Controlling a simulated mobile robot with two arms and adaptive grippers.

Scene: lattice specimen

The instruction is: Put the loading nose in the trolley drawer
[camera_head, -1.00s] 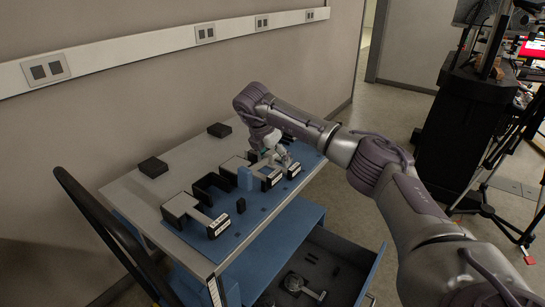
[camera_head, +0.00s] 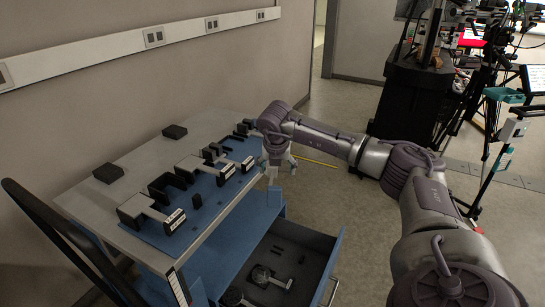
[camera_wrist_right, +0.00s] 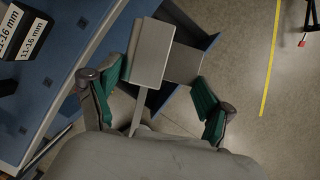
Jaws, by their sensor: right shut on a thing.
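My right gripper (camera_head: 279,166) is shut on a pale grey piece, apparently the loading nose (camera_wrist_right: 148,52). In the wrist view this piece is a flat block with a narrow stem, between the green finger pads. My right gripper is in the air beside the trolley top's right edge. The trolley drawer (camera_head: 335,262) is pulled open below and nearer to me, with a dark inside. My left gripper is not in view.
The trolley top carries a blue mat (camera_head: 205,208) with labelled fixtures, such as a grey one (camera_head: 133,209) at the near end. Two black blocks (camera_head: 108,173) (camera_head: 174,131) lie near the wall. Floor is open right of the drawer. Black equipment (camera_head: 408,105) stands behind.

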